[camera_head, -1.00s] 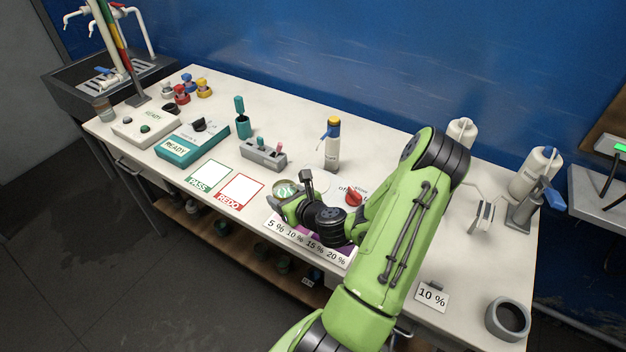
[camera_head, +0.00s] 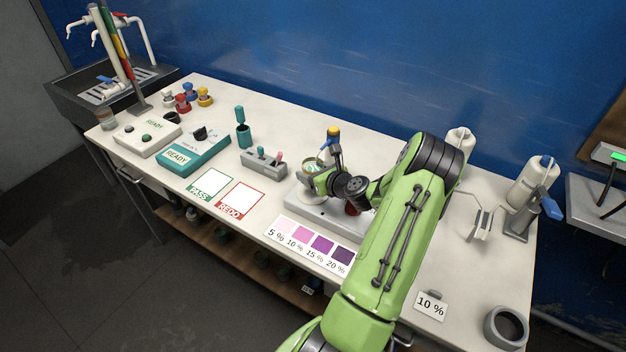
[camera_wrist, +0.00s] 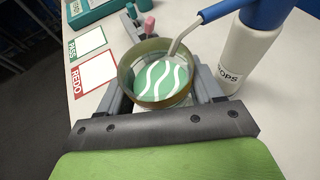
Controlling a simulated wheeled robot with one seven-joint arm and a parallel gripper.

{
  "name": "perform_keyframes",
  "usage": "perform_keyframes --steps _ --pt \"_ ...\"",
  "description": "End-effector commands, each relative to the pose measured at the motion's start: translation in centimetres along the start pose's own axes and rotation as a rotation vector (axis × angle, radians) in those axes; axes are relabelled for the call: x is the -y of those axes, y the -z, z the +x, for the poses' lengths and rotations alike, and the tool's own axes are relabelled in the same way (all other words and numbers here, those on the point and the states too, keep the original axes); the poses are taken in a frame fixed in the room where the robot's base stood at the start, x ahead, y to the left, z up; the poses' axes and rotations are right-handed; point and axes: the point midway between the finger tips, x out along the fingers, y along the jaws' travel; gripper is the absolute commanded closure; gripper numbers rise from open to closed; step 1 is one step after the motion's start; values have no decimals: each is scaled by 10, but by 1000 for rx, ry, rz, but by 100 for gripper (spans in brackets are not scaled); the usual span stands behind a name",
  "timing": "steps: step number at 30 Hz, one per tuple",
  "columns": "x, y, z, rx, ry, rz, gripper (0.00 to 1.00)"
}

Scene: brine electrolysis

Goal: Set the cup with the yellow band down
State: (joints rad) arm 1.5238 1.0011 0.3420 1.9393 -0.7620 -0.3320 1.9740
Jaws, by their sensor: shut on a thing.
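My gripper (camera_head: 317,176) is shut on a round glass cup (camera_wrist: 159,101) with an olive-yellow wall. A green patch with white wavy lines shows inside the cup. The cup (camera_head: 312,165) is held upright or nearly so above the back part of the pale stirrer base (camera_head: 313,206), close to the drops bottle. I cannot tell the gap under it. The white drops bottle (camera_wrist: 247,57) with a blue top stands to the right of the cup in the wrist view, and its thin spout reaches over the cup's rim.
A colour card (camera_head: 304,238) lies in front of the base. The PASS square (camera_head: 209,184) and the REDO square (camera_head: 241,197) are bare, to the left. A grey rack (camera_head: 263,162) stands behind them. A 10 % card (camera_head: 431,304) lies at the right.

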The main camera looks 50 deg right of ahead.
Motion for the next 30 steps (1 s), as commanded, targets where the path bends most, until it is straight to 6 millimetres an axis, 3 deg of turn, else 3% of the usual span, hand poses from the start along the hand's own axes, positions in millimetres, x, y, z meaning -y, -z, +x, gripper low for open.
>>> perform_keyframes --steps 7,18,19,21,23,30 --pt "0 34 14 1 0 1 72" --pt "0 35 15 1 0 1 72" --pt "0 35 14 -1 0 0 30" --pt "0 35 14 0 0 0 19" --pt "0 34 14 0 0 0 10" --pt "0 34 14 0 0 0 9"
